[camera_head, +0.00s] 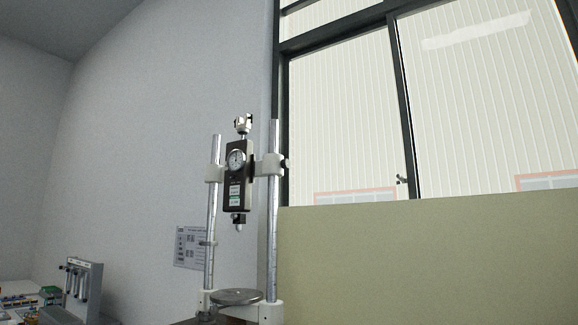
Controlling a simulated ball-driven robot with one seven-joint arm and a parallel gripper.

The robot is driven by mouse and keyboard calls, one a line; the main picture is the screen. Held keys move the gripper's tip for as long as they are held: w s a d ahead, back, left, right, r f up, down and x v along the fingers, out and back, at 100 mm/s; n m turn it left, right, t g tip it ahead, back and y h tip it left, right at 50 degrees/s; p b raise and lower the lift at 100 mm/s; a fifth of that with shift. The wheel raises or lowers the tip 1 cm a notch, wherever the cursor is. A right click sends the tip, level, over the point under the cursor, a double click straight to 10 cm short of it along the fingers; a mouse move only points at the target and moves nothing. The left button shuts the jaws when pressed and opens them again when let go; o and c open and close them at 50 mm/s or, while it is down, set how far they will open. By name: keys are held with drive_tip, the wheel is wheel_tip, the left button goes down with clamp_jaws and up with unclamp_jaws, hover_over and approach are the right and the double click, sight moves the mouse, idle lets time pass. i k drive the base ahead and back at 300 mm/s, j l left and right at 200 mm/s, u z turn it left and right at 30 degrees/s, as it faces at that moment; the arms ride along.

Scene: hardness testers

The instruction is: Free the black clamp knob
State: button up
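A hardness tester stand with two chromed columns (272,215) stands at the lower middle. A small black clamp knob (286,163) sticks out at the right end of the white clamp (267,166) on the right column. It is small, and I cannot tell how tight it is. My gripper is not in view, and nothing is seen touching the knob.
A round metal plate (236,297) sits at the stand's base. A smaller grey device (84,284) and several small items are at the lower left. A grey wall with a notice (191,248) is behind. A dark-framed window (405,110) above a beige panel (425,260) fills the right.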

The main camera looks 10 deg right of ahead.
sight(284, 164)
drive_tip(key=i+j+z, duration=0.1)
drive_tip(key=j, duration=0.2)
drive_tip(key=i+j+z, duration=0.1)
drive_tip(key=j, duration=0.25)
drive_tip(key=i+j+z, duration=0.1)
drive_tip(key=i+j, duration=0.25)
drive_tip(key=j, duration=0.35)
drive_tip(key=z, duration=0.05)
